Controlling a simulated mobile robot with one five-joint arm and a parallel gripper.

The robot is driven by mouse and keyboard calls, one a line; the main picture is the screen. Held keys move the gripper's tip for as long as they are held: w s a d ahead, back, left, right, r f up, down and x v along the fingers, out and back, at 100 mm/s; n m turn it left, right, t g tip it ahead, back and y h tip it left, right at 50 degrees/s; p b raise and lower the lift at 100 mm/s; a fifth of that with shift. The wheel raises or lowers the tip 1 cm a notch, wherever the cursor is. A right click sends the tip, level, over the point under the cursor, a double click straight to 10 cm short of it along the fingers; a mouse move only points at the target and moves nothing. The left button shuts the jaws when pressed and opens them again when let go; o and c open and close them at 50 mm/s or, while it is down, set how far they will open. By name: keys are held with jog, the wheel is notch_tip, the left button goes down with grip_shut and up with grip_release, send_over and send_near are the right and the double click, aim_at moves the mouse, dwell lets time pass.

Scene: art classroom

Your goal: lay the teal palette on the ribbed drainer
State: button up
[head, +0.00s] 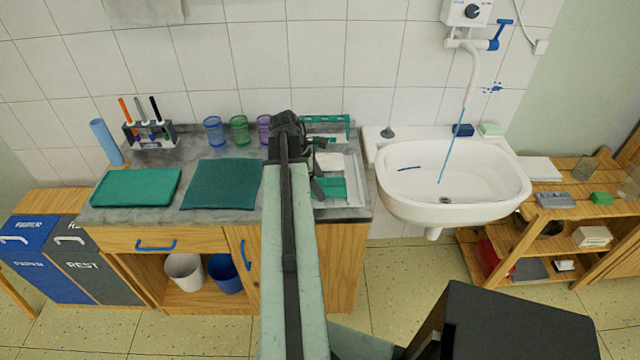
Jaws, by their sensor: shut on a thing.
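The teal palette (332,188) is a small flat green-teal piece at the front of a pale grey tray on the right of the counter; my arm hides part of its left side. My gripper (317,182) is at the palette's left edge and is shut on it. I cannot tell whether the palette is clear of the tray. A dark teal, finely textured flat mat (220,184), which looks like the ribbed drainer, lies on the counter left of my arm. Its top is bare.
A green rimmed tray (137,187) lies left of the mat. Behind stand a brush holder (150,134), a blue roll (106,142), coloured cups (239,130) and a green rack (326,124). The pale grey tray (356,180) borders the sink (455,176).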

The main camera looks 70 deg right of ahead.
jog(key=o, duration=1.4)
jog(key=shift+r+p, duration=0.25)
jog(key=shift+p, duration=0.15)
jog(key=p+v, duration=1.1)
jog(key=shift+r, duration=0.4)
jog(key=shift+w, duration=0.2)
